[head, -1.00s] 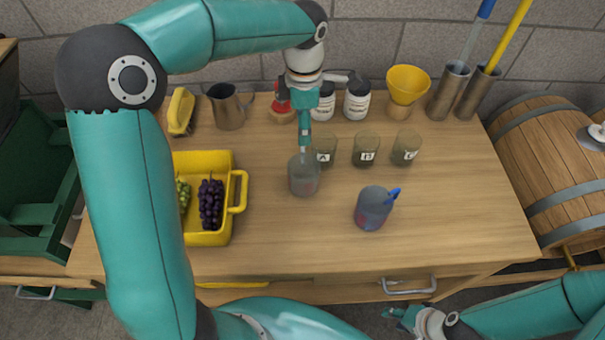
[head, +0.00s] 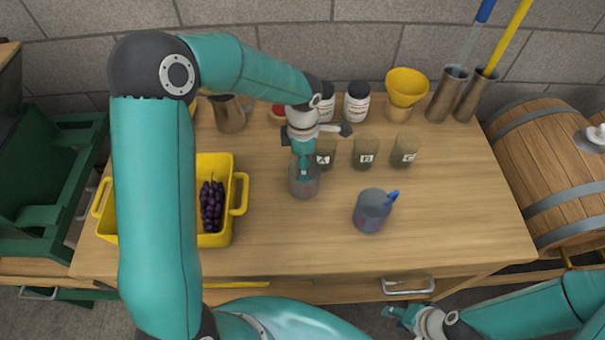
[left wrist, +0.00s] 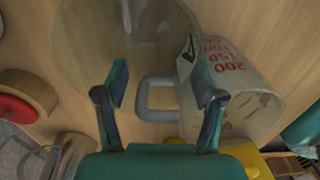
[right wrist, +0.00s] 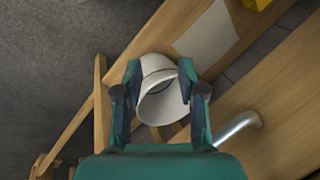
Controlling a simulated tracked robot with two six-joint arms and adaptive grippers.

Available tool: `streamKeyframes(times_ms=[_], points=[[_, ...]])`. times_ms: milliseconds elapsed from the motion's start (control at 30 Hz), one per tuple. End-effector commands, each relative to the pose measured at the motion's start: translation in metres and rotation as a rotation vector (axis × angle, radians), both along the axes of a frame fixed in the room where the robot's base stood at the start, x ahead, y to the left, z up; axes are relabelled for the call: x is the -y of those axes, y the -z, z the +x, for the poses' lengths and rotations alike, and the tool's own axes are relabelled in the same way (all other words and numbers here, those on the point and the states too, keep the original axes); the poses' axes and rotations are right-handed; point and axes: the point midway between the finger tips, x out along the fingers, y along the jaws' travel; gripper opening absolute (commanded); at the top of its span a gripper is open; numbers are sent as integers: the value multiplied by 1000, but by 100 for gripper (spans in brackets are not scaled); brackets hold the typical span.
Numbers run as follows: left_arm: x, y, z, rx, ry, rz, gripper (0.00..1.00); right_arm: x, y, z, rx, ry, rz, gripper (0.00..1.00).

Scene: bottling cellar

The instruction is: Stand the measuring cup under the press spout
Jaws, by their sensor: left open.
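The measuring cup (head: 304,184) is clear with red marks and stands upright on the table. In the left wrist view the cup (left wrist: 240,92) is at the right, its grey loop handle (left wrist: 150,112) between my fingers. My left gripper (head: 304,172) is open over the cup's near rim area; in its wrist view the fingers (left wrist: 163,88) stand apart on both sides of the handle. Whether they touch it is unclear. My right gripper (head: 405,316) is low at the table's front edge, fingers (right wrist: 162,82) apart and empty. I see no press spout.
Several labelled jars (head: 365,153) stand behind. A yellow crate (head: 241,192) with grapes is at the left. A yellow funnel (head: 406,86) and metal cylinders are at the back. The front right tabletop is clear.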

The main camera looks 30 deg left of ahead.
Motion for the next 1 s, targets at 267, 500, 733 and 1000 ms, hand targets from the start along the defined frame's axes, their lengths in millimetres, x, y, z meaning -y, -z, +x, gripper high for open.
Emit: streamKeyframes(times_ms=[267,500,733,1000], points=[[0,0,0,0,0,0,52,0,0,0,0,0,0,40],[0,0,0,0,1,0,12,0,0,0,0,0,0,40],[0,0,0,-1,1,1,0,0,0,0,0,0,0,40],[0,-6,0,0,1,1,0,0,1,0,0,0,0,40]])
